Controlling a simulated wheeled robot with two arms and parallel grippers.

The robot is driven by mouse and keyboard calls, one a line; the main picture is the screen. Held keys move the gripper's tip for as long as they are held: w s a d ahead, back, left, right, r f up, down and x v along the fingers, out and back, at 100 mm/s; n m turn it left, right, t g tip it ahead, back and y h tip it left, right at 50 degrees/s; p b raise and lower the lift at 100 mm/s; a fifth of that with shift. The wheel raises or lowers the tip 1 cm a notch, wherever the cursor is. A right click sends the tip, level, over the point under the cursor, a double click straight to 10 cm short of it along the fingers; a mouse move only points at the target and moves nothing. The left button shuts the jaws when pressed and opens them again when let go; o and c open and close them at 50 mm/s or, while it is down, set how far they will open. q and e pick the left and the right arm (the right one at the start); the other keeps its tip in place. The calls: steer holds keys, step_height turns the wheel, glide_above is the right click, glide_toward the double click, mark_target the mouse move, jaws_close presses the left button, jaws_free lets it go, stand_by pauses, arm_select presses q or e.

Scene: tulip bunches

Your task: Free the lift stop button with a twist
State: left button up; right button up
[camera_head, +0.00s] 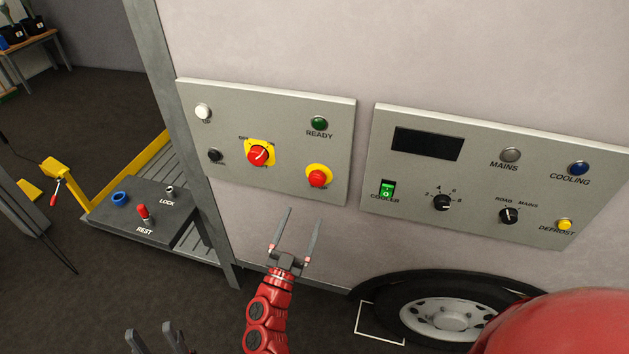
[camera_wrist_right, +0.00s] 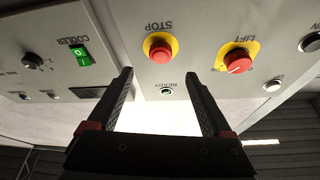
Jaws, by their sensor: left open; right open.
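The stop button (camera_head: 317,178) is a red mushroom head on a round yellow plate, low on the right of the left panel (camera_head: 230,180). In the right wrist view the stop button (camera_wrist_right: 160,51) appears upside down, just beyond the fingertips. My right gripper (camera_head: 303,216) is open and empty, below the stop button and apart from it; its fingers (camera_wrist_right: 160,76) frame the wrist view. Whether the button is pressed in cannot be told. My left gripper (camera_head: 150,332) is open and empty at the bottom left edge, far from the panel.
A red lift switch (camera_head: 258,154) on a yellow plate sits left of the stop button. A green READY lamp (camera_head: 320,123) is above it. A second panel (camera_head: 478,222) with knobs and a green cooler switch (camera_head: 387,188) is to the right. A wheel (camera_head: 440,315) sits below.

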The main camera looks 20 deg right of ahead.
mark_target(315, 184)
steer(key=p+x, duration=0.2)
steer(key=x, duration=0.6)
steer(key=shift+w+d+r, duration=0.1)
steer(key=shift+w+r, duration=0.1)
steer(key=shift+w, duration=0.1)
steer(key=shift+w+d+p, duration=0.35)
steer(key=shift+w, duration=0.15)
steer(key=shift+s, duration=0.1)
jaws_close()
